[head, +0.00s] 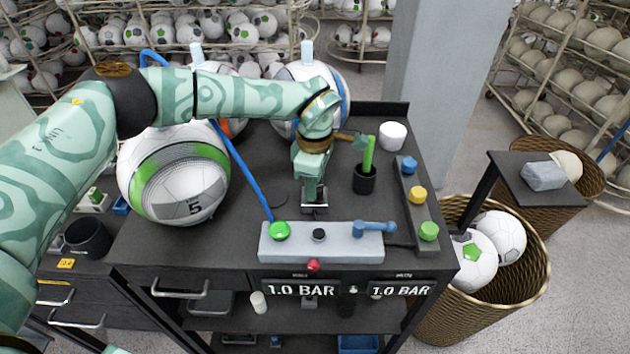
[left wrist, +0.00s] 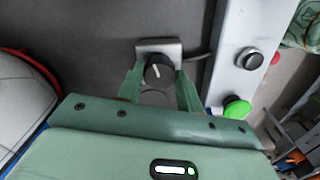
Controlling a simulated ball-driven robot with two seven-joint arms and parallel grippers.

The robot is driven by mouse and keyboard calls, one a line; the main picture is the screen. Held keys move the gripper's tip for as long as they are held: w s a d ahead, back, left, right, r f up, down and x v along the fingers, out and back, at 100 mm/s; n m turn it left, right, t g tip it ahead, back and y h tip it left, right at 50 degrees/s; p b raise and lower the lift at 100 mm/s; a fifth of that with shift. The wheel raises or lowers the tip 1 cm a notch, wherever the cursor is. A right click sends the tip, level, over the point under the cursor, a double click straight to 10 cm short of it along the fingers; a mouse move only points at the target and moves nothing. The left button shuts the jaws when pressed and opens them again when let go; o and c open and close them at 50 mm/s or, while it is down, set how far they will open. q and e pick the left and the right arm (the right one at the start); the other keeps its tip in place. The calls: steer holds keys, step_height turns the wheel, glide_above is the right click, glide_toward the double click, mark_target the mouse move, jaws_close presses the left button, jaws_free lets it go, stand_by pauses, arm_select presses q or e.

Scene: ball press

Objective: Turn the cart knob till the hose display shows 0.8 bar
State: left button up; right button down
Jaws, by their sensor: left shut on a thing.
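The cart knob (left wrist: 158,70) is a black dial with a white pointer line, on a small metal block on the dark cart top (head: 255,150). My left gripper (head: 313,198) reaches down from above and is shut on the knob, one finger on each side in the left wrist view (left wrist: 158,82). In the head view the gripper mostly hides the knob. Two displays on the cart front, a left display (head: 300,290) and a right display (head: 400,291), both read 1.0 BAR. Their small labels are too blurred to tell which is the hose's. My right gripper is not in view.
A grey panel (head: 345,246) with a green button (head: 280,231), a black button (head: 319,235) and a blue lever (head: 374,228) lies just in front. A blue hose (head: 240,175) and a ball marked 5 (head: 180,180) are left. A black cup (head: 365,180) stands right.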

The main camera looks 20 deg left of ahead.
arm_select(q)
steer(key=shift+w+r, duration=0.1)
steer(key=o, duration=1)
step_height(320, 180, up, 16)
steer(key=shift+r+p, duration=0.1)
steer(key=shift+p, duration=0.2)
